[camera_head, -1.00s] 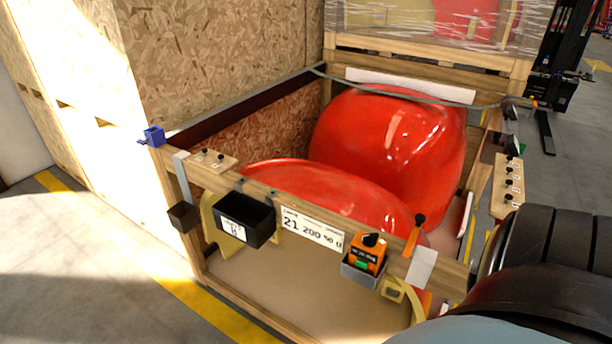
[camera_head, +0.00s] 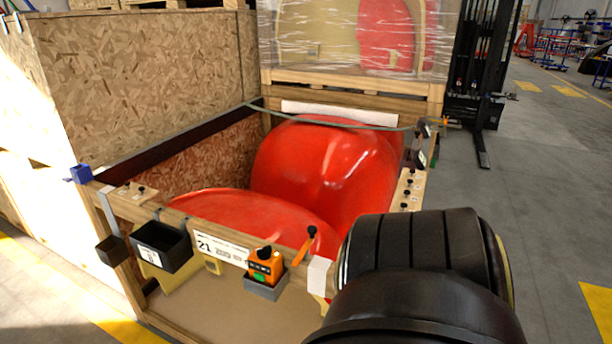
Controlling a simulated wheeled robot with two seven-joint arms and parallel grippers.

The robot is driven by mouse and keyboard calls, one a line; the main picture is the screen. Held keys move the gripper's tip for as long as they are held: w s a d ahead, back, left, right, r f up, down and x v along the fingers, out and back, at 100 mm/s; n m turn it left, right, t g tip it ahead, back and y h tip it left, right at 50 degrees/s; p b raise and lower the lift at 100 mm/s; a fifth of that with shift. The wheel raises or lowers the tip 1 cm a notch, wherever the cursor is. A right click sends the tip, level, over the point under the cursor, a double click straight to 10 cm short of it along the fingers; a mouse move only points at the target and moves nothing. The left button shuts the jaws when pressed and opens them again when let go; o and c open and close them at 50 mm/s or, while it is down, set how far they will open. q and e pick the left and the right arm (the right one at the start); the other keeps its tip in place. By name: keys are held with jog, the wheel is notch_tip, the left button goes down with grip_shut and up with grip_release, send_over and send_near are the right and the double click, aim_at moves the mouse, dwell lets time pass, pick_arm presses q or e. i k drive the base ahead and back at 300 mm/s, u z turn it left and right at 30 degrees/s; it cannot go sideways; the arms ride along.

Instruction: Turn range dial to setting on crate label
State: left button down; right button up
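The orange device with a black dial on top (camera_head: 265,262) sits in a grey holder (camera_head: 266,290) on the crate's front rail. A green patch shows on its face; the dial's setting is too small to read. The white crate label (camera_head: 221,249) is on the same rail, left of the device. It shows "21", and the rest is too small to read. The wooden crate (camera_head: 132,212) holds large red nosecones (camera_head: 322,165). A black arm part of mine fills the lower right. Neither gripper shows.
A black bin (camera_head: 162,246) and a smaller black box (camera_head: 111,250) hang on the front rail. An orange-handled tool (camera_head: 305,246) stands right of the device. A strap (camera_head: 330,121) crosses the crate. A forklift (camera_head: 478,75) stands behind right, with open floor (camera_head: 535,190) on the right.

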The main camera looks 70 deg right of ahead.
aim_at(264, 254)
jog(key=u, duration=0.05)
jog(key=k, duration=0.35)
jog(key=z, duration=0.85)
